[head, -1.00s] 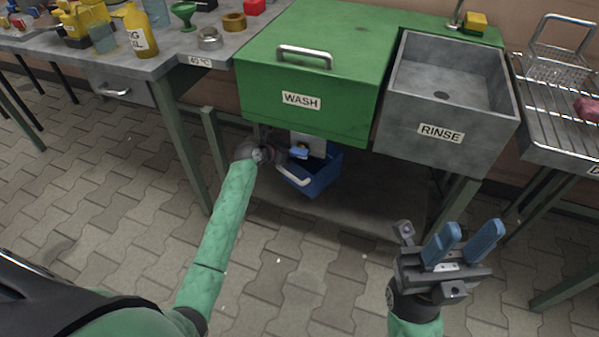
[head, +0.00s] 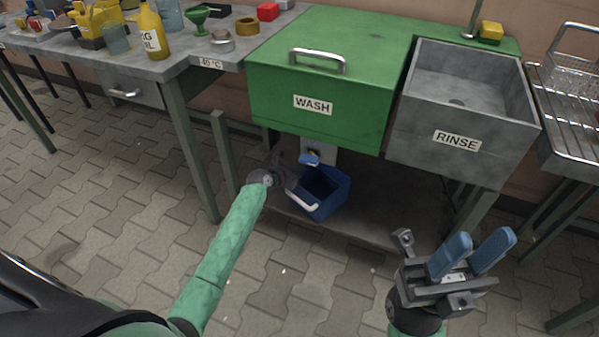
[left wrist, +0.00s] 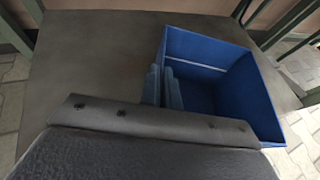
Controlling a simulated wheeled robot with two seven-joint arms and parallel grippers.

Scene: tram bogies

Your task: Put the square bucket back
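The square bucket (head: 330,196) is blue and open-topped, with a pale handle (head: 303,202) along its front left. It is under the green wash tub, over the lower shelf; I cannot tell whether its base touches the shelf. In the left wrist view the bucket (left wrist: 215,85) is right of centre and looks empty inside. My left gripper (head: 289,182) is at its left side. In the left wrist view its blue fingers (left wrist: 164,87) are close together at the bucket's left wall, seemingly one on each side. My right gripper (head: 470,254) is open and empty at the lower right.
The green wash tub (head: 330,84) and the grey rinse basin (head: 455,140) hang low over the shelf (head: 390,208). Table legs (head: 190,150) stand at left. The paved floor in front is clear.

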